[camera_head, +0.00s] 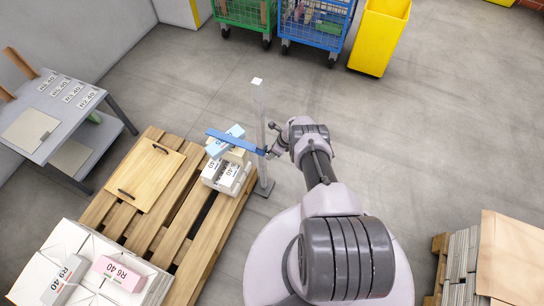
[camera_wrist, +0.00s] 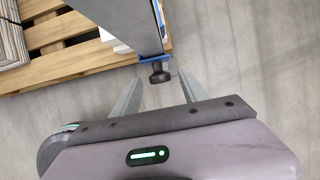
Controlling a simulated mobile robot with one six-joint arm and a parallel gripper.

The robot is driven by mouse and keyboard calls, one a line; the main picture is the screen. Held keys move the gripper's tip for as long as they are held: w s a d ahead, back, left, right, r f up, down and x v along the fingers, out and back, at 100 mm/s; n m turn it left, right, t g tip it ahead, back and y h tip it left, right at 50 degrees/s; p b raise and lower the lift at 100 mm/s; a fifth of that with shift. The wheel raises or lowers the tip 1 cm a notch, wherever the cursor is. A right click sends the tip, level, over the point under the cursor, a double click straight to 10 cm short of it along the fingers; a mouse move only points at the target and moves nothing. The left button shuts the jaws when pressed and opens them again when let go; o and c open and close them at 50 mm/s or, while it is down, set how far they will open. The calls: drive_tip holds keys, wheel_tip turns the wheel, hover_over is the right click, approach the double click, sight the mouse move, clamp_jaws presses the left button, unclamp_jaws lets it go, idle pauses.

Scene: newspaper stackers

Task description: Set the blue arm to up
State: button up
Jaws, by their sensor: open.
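The blue arm (camera_head: 235,141) reaches left from a slim grey post (camera_head: 262,130), over the boxes on the pallet. It looks roughly level. In the wrist view, a small blue part of it (camera_wrist: 153,62) shows at the end of a large grey surface, with a black knob (camera_wrist: 159,74) on it. My gripper (camera_head: 273,151) is at the post, by the right end of the blue arm. In the wrist view my gripper (camera_wrist: 158,82) is open, with the knob between its fingertips. I cannot tell whether either finger touches the knob.
The wooden pallet (camera_head: 183,222) left of the post carries white boxes (camera_head: 226,178), a light-blue box (camera_head: 225,142) and a wooden board (camera_head: 152,175). A grey table (camera_head: 55,125) stands at the left. Green and blue carts and a yellow bin (camera_head: 380,38) stand behind.

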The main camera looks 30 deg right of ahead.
drive_tip(key=shift+w+a+f, duration=0.1)
drive_tip(key=shift+w+f, duration=0.05)
drive_tip(key=shift+f, duration=0.2)
clamp_jaws()
idle(1.2)
